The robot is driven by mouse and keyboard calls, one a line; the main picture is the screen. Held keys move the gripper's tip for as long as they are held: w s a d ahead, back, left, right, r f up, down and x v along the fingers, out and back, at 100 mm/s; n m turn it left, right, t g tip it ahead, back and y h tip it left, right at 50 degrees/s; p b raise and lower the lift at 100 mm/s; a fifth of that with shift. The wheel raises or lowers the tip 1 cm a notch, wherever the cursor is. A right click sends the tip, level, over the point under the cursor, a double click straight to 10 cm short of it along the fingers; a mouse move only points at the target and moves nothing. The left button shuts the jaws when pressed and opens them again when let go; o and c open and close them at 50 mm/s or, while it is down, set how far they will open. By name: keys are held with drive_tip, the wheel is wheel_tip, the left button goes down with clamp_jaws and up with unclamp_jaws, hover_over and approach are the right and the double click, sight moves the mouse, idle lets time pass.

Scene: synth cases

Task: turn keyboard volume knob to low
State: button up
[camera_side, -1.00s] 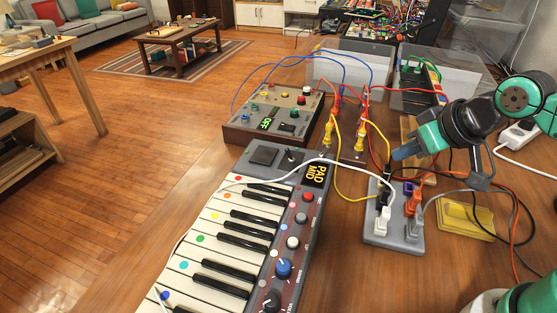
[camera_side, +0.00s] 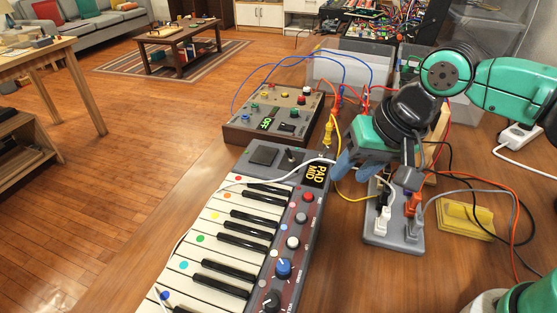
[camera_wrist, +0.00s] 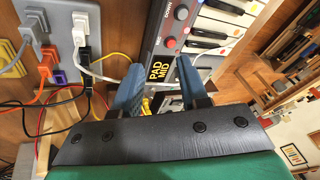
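The keyboard (camera_side: 235,235) lies on the wooden table, its white and black keys facing left. Its right-hand panel carries a blue knob (camera_side: 284,268), a black knob (camera_side: 271,300) with a white mark, and red and white round caps. The volume label is too small to read. A small display (camera_side: 315,173) reads "PAD MID"; it also shows in the wrist view (camera_wrist: 158,72). My gripper (camera_side: 352,166) is above the table, right of the display and apart from the knobs. In the wrist view its two blue fingers (camera_wrist: 162,88) stand apart with nothing held.
A power strip (camera_side: 394,240) with plugs and cables is right of the keyboard, close to my gripper. A control box (camera_side: 240,130) with a display reading "OFF" stands behind the keyboard. A yellow tray (camera_side: 466,222) lies farther right. A white cable crosses the keyboard's far end.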

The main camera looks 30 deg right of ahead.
drive_tip(key=s+a+m+g, duration=0.2)
drive_tip(key=a+m, duration=0.1)
drive_tip(key=a, duration=0.6)
drive_tip(key=m+g+h, duration=0.1)
drive_tip(key=m+g, duration=0.1)
drive_tip(key=m, duration=0.1)
hover_over(272, 299)
wheel_tip(272, 299, down, 3)
drive_tip(key=shift+r, duration=0.15)
drive_tip(key=shift+f, duration=2.7)
clamp_jaws()
